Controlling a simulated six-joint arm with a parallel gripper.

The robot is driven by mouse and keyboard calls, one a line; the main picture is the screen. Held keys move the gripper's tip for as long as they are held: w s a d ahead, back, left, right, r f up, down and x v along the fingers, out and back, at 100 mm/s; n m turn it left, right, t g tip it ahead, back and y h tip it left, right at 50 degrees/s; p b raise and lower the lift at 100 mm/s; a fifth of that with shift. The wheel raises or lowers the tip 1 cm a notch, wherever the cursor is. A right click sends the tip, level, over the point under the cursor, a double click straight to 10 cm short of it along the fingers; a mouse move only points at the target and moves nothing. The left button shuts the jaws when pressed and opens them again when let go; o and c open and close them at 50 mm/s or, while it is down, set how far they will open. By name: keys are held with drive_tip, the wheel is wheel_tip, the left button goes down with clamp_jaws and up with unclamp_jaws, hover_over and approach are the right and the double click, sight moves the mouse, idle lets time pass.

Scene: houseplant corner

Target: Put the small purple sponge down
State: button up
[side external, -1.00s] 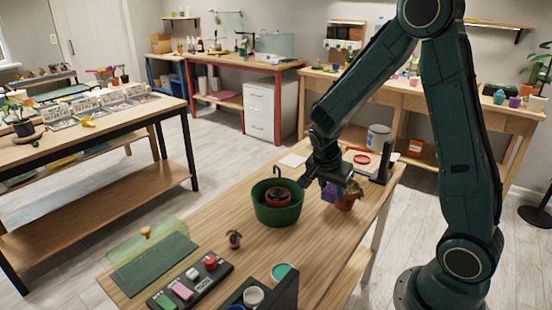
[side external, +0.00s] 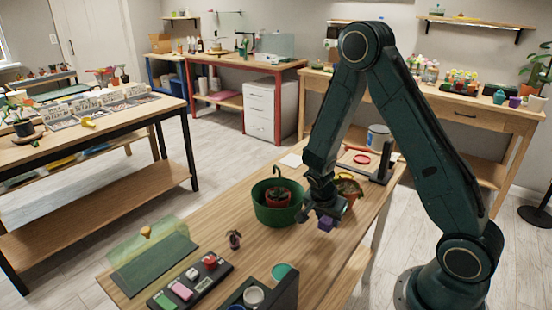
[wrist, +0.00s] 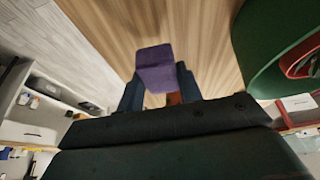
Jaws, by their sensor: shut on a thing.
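The small purple sponge (side external: 326,224) is in my gripper (side external: 323,213), held over the wooden table (side external: 262,257). In the wrist view the sponge (wrist: 155,68) sits between the two dark fingers (wrist: 158,85), which are shut on it. In the side view the sponge is to the right of the green pot and in front of the terracotta pot with a plant. I cannot tell exactly how high the sponge is above the table.
A green pot (side external: 277,214) with a smaller red pot inside stands just left of my gripper. A terracotta pot (side external: 350,195) with a plant is close behind.

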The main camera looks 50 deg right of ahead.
sight(327, 227)
drive_tip(key=shift+f, duration=1.9)
drive_tip(key=shift+f, duration=0.1)
drive_tip(key=o, duration=1)
drive_tip(key=shift+c, duration=0.2)
drive_tip(key=v, duration=1.2)
drive_tip(key=shift+a, duration=0.1)
